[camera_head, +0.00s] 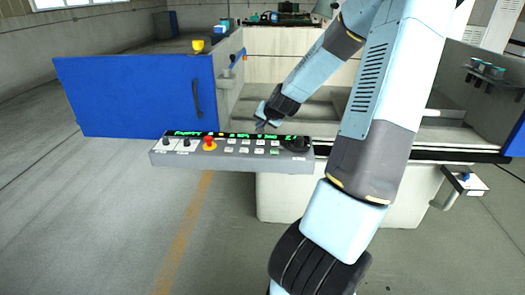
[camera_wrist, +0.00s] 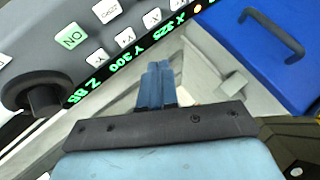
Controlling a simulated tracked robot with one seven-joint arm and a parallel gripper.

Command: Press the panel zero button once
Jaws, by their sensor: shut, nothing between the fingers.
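The grey control panel (camera_head: 230,160) is in the middle of the head view, with rows of small pale buttons, a lit green display (camera_head: 235,135) along its far edge and a red mushroom button (camera_head: 209,144). The wrist view shows the panel (camera_wrist: 25,38) upside down, with a green button (camera_wrist: 71,36), white buttons and a black knob (camera_wrist: 35,90). I cannot tell which button is zero; several labels are too small. My gripper (camera_head: 262,124) is shut and empty, just beyond the panel's display edge. Its blue fingertips (camera_wrist: 157,70) show beside the display, apart from the buttons.
A blue door (camera_head: 130,98) with a dark handle stands behind and left of the panel; it also shows in the wrist view (camera_wrist: 225,30). The pale machine tank (camera_head: 300,105) lies behind the gripper. A yellow cup (camera_head: 198,45) sits above the door. Floor in front is clear.

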